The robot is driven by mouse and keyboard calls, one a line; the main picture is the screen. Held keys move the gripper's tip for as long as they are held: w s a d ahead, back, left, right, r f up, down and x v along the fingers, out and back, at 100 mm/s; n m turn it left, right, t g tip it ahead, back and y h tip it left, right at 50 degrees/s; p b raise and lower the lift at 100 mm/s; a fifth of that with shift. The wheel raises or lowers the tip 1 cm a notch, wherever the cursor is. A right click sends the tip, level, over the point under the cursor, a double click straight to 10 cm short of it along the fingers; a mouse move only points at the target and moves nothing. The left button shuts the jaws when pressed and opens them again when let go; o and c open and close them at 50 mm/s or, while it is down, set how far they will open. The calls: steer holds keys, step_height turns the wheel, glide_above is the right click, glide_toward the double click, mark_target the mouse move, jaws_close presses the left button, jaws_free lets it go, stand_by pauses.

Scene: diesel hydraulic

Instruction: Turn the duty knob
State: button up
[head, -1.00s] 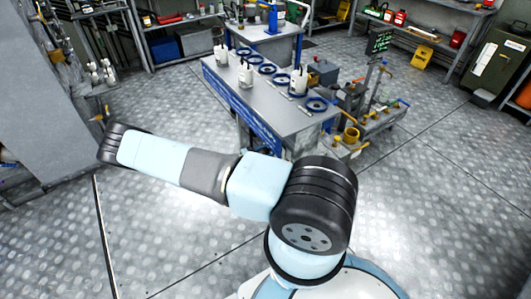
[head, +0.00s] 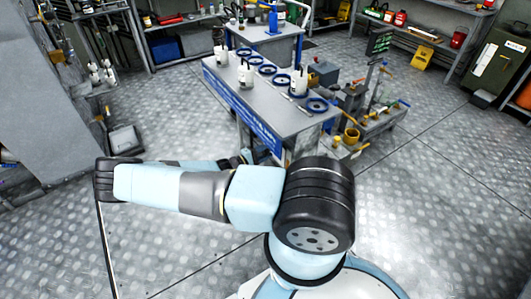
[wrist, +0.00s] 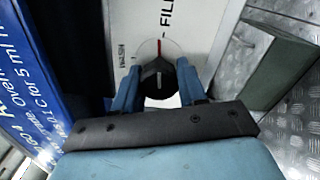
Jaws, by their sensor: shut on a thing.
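The duty knob (wrist: 157,75) is black with a pale pointer line, on a white panel (wrist: 200,22) in the wrist view. A red mark shows just above it, beside the lettering "FILL"; smaller lettering at its left is hard to read. My gripper (wrist: 156,82) has its two blue fingers on either side of the knob, shut on it. The lower part of the knob is hidden by the gripper.
The grey bench (head: 222,76) carries blue rings and several white containers. A blue lettered panel (wrist: 38,85) lies left of the knob in the wrist view. A cart with valves (head: 372,122) stands right of the bench. The metal floor in front is clear.

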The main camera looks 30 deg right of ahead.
steer(key=shift+f+m, duration=0.1)
steer(key=shift+m, duration=0.5)
steer(key=o, duration=1)
steer(key=shift+a, duration=0.15)
steer(key=a, duration=1.3)
steer(key=shift+s+a, duration=0.25)
